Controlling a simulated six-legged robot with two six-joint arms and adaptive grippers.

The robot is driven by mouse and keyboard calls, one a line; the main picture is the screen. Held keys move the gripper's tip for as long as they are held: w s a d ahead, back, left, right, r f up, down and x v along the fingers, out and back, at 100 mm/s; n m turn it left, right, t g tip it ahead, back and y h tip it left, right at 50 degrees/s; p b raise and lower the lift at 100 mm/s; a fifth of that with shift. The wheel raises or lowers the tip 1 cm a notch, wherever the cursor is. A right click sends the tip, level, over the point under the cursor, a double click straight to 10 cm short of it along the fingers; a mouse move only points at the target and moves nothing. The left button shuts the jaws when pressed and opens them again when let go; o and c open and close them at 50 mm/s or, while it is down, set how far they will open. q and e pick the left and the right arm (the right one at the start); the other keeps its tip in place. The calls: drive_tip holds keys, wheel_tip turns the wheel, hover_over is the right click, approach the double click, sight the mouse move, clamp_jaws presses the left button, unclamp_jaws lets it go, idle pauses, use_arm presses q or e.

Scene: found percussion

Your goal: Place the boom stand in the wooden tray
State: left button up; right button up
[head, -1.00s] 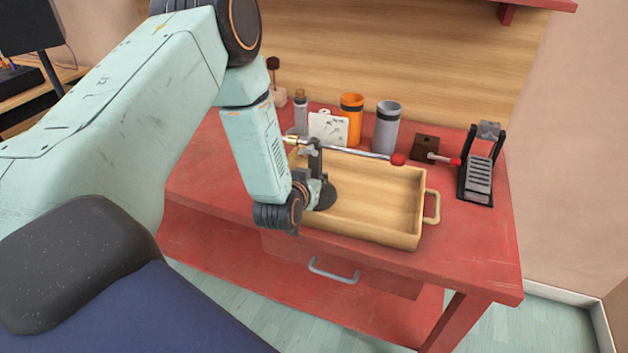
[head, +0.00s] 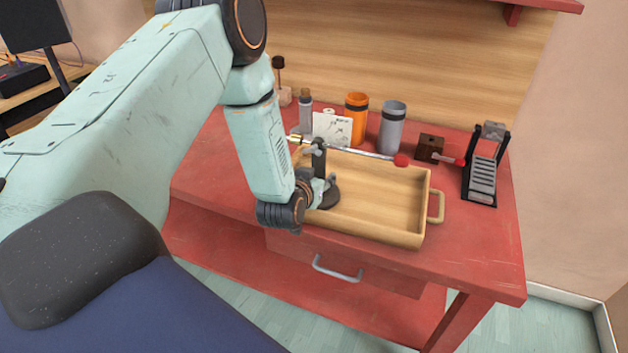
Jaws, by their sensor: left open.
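The boom stand (head: 366,154) has a dark round base, a short dark post and a thin metal rod with a red ball at its right end. Its base (head: 329,196) is inside the left part of the wooden tray (head: 396,236), and the stand looks upright. The rod reaches across above the tray toward its back right. The tray has a handle on its right side. My left gripper (head: 318,190) is open at the stand's post, low over the tray's left side. My left forearm hides the tray's left end and part of the gripper. My right gripper is not in view.
Behind the tray on the red table (head: 478,262) stand a bottle (head: 305,113), a white card (head: 333,130), an orange cup (head: 356,120) and a grey cup (head: 391,130). A brown block (head: 430,148) and a black pedal (head: 483,178) are at the right. The tray's right half is clear.

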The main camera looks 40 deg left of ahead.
use_arm(q)
drive_tip(key=shift+s+d+r, duration=0.15)
drive_tip(key=shift+s+r, duration=0.1)
drive_tip(key=shift+s, duration=0.1)
drive_tip(key=v, duration=0.2)
drive_tip(key=d+v, duration=0.1)
drive_tip(key=v, duration=0.2)
drive_tip(key=shift+w+r+p, duration=0.1)
drive_tip(key=shift+w+p, duration=0.05)
drive_tip(key=shift+p, duration=0.15)
drive_tip(key=s+d+f+m+g+h, duration=0.1)
drive_tip(key=s+d+f+g, duration=0.3)
drive_tip(key=s, duration=0.7)
drive_tip(key=s+d+f+m+g+h, duration=0.1)
drive_tip(key=s+d+f+g, duration=0.3)
drive_tip(key=s, duration=0.7)
drive_tip(key=s+d+f+g+h, duration=0.1)
drive_tip(key=s+d+f+g, duration=0.3)
drive_tip(key=s+f, duration=0.3)
drive_tip(key=s, duration=0.4)
drive_tip(key=shift+s+d+m+g+h+p, duration=0.25)
drive_tip(key=shift+d+m+g+h+p, duration=0.05)
drive_tip(key=shift+m+g+h+p, duration=0.1)
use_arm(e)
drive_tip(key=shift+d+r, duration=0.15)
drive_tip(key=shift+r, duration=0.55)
use_arm(q)
drive_tip(key=shift+w+d, duration=0.1)
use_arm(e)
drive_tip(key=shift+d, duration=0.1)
